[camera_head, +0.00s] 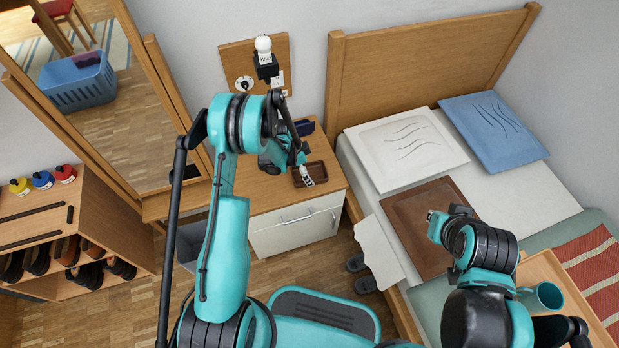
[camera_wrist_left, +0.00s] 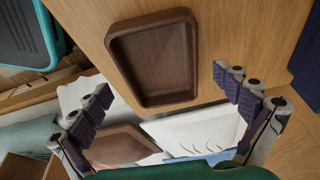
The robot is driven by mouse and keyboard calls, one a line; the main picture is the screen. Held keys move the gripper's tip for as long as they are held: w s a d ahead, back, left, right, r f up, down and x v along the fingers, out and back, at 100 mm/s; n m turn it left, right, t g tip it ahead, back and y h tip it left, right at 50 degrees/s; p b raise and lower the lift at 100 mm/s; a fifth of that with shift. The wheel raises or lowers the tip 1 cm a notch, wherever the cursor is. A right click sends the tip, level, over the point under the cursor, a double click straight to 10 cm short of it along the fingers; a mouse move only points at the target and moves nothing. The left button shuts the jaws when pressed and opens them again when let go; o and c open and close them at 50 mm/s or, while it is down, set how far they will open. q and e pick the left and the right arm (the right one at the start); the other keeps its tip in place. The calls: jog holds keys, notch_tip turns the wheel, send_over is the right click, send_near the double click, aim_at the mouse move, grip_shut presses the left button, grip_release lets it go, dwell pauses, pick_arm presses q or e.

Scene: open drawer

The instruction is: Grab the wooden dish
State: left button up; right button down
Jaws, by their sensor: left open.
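The wooden dish (camera_head: 320,173) is a dark brown, shallow rectangular tray lying flat on the wooden top of the bedside cabinet. It also shows large and looking empty in the left wrist view (camera_wrist_left: 152,60). My left gripper (camera_head: 306,174) is over the dish in the head view and covers part of it. In the left wrist view its two padded fingers (camera_wrist_left: 163,88) are spread wide with nothing between them, and the dish shows beyond them. I cannot tell the exact gap to the dish.
The bedside cabinet (camera_head: 293,232) has a white drawer front with a handle. A dark blue object (camera_head: 304,127) lies behind the dish, near a wall lamp (camera_head: 264,52). The bed (camera_head: 500,203) is at the right, with a teal mug (camera_head: 545,297) on a wooden tray.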

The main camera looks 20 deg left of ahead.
pick_arm(q)
jog(key=shift+x, duration=0.85)
jog(key=shift+r, duration=0.15)
jog(key=shift+c, duration=0.6)
jog(key=c, duration=1.1)
jog(key=shift+r, duration=0.1)
